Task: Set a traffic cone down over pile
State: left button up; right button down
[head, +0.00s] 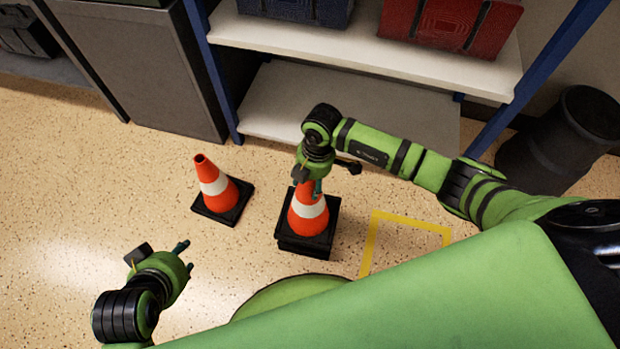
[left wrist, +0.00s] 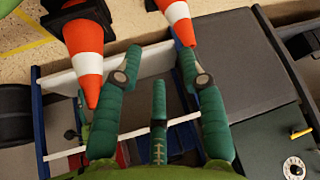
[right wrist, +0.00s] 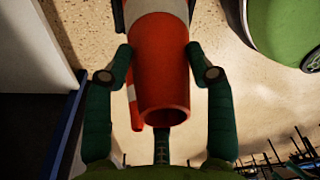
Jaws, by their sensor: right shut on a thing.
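An orange cone with a white band (head: 307,218) stands upright over a stack of black square bases (head: 303,250), close to the floor. My right gripper (head: 308,186) is shut on this cone's top from above; in the right wrist view the cone (right wrist: 162,70) lies between the fingers. I cannot tell whether its base fully rests on the pile below. A second cone (head: 214,188) stands alone to the left on its own base. My left gripper (head: 163,256) is open and empty above the floor at lower left. The left wrist view shows both cones beyond its spread fingers (left wrist: 160,60).
A yellow taped outline (head: 410,218) lies on the floor right of the pile. A shelf unit (head: 350,105) with blue and red cases stands behind, a grey cabinet (head: 145,75) at back left. A dark bin (head: 565,135) is at right.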

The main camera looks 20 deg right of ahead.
jog(key=shift+a+f+b, duration=0.1)
jog(key=shift+f+b, duration=0.35)
jog(key=shift+f, duration=0.2)
pick_arm(q)
jog(key=w+d+r+t+h, duration=0.1)
jog(key=w+d+r+t, duration=0.2)
jog(key=w+r+t, duration=0.2)
jog(key=shift+w+d+r+m+h+b, duration=0.3)
jog(key=shift+w+r+h+b, duration=0.1)
jog(key=shift+w+r, duration=0.55)
pick_arm(e)
jog(key=shift+f, duration=0.55)
pick_arm(q)
jog(key=shift+w+f, duration=0.1)
pick_arm(e)
jog(key=shift+c, duration=1.7)
grip_release()
jog(key=shift+f, duration=0.1)
jog(key=r, duration=0.4)
jog(key=d+r, duration=0.1)
jog(key=r, duration=0.7)
jog(key=shift+d, duration=0.3)
